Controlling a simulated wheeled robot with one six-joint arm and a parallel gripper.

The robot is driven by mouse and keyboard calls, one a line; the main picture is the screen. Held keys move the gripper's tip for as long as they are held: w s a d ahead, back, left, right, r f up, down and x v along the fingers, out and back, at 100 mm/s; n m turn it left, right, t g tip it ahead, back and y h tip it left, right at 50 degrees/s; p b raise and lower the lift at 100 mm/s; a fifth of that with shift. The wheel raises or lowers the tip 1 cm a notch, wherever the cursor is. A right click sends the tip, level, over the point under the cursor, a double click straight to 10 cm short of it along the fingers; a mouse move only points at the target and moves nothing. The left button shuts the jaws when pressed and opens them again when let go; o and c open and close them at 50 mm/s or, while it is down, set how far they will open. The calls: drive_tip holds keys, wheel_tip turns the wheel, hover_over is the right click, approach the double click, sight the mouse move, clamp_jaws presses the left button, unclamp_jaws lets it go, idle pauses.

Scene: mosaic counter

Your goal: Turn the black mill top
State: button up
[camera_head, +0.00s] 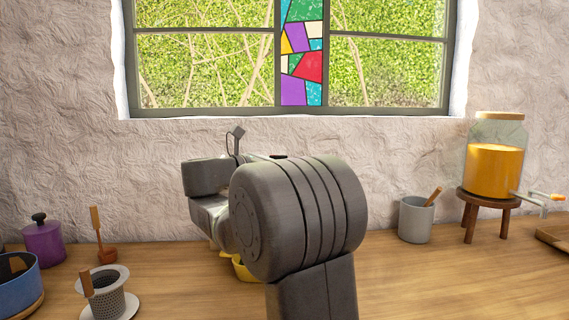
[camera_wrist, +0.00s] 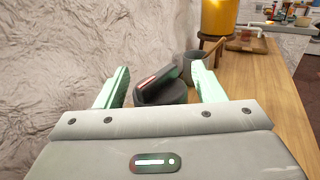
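In the wrist view, my gripper (camera_wrist: 160,69) has its two pale green fingers apart. A dark, tilted piece with a reddish stripe (camera_wrist: 157,86) shows between them, over a dark rounded body (camera_wrist: 175,95); this looks like the black mill top, but I cannot be sure. Small gaps seem to separate it from both fingers. Its lower part is hidden behind my gripper's body. In the head view, my arm covers the middle of the counter, and neither the mill nor my fingers can be made out.
A juice dispenser (camera_head: 494,160) on a wooden stool and a grey cup (camera_head: 415,220) stand right. A purple pot (camera_head: 43,243), a strainer (camera_head: 110,297) and a blue pot (camera_head: 18,284) stand left. A yellow item (camera_head: 243,271) is partly behind my arm. The wall is close behind.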

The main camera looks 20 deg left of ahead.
wheel_tip(320, 180, up, 10)
drive_tip(key=p, duration=0.3)
drive_tip(key=shift+p, duration=0.4)
